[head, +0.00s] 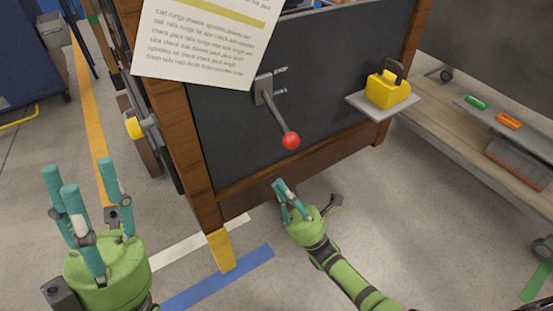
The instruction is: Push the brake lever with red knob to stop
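The brake lever (277,118) is a grey rod ending in a round red knob (291,140). It comes out of a grey bracket (263,89) on the dark front panel and slants down to the right. Two small labels stand right of the bracket; the upper seems to read STOP, the lower ROLL. My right gripper (280,193) is below the knob, apart from it, in front of the panel's lower wooden rail. Its fingers look apart and hold nothing. My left gripper (76,180) is at the lower left, open and empty, fingers pointing up, far from the lever.
A printed sheet (205,40) hangs at the panel's upper left. A yellow padlock-shaped block (387,89) sits on a small grey shelf (385,106) right of the lever. A low wooden shelf unit (480,130) stands at right. The space around the knob looks clear.

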